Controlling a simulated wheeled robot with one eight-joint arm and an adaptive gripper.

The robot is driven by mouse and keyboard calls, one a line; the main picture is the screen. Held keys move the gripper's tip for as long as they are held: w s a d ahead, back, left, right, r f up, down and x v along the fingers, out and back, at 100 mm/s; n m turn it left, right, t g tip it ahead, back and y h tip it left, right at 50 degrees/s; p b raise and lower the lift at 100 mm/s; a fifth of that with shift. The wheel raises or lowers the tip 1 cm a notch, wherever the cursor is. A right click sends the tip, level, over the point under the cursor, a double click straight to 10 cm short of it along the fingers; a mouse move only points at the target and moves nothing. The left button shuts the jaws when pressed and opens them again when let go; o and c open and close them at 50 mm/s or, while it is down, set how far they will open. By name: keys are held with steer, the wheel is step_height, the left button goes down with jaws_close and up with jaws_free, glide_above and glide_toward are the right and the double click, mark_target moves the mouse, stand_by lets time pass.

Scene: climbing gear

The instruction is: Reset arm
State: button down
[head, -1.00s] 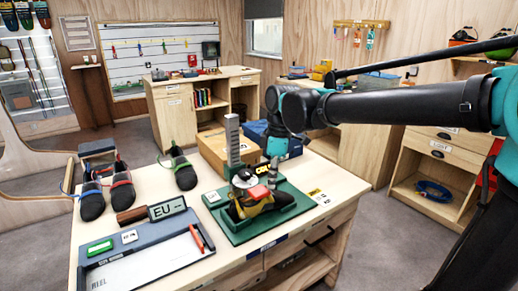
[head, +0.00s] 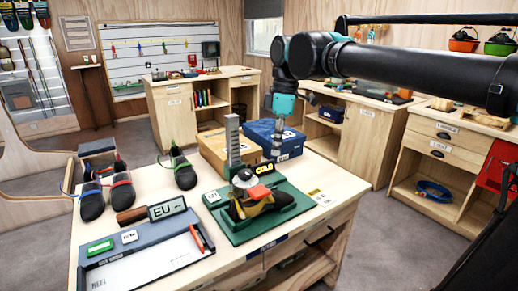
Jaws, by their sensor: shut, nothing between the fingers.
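My arm reaches in from the right in the head view, high over the bench. My gripper (head: 279,142) hangs down below the teal wrist, shut and empty, in front of the blue box (head: 262,131) at the back of the bench. It is above and behind the green measuring board (head: 225,222), apart from it. A yellow and black climbing shoe (head: 262,206) sits on the board beside an upright grey scale (head: 232,139).
The workbench (head: 150,195) also holds several dark shoes (head: 122,192), an EU sign (head: 167,208) and a grey tray (head: 140,262). A cardboard box (head: 212,146) stands beside the blue box. Drawers and a red case (head: 497,165) are at right.

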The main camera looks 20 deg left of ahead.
steer(key=shift+r, duration=0.3)
steer(key=w+d+f+m+t, duration=0.25)
steer(key=d+f+m, duration=1.15)
steer(key=d+f, duration=0.9)
steer(key=s+d+f+m+t+h, duration=0.1)
steer(key=s+d+f+m+t, duration=0.1)
steer(key=s+d+f+m, duration=0.4)
steer(key=s+d+f, duration=0.1)
steer(key=d+f, duration=0.1)
steer(key=d, duration=0.2)
steer(key=shift+s+d+m, duration=0.25)
steer(key=shift+d+m, duration=0.05)
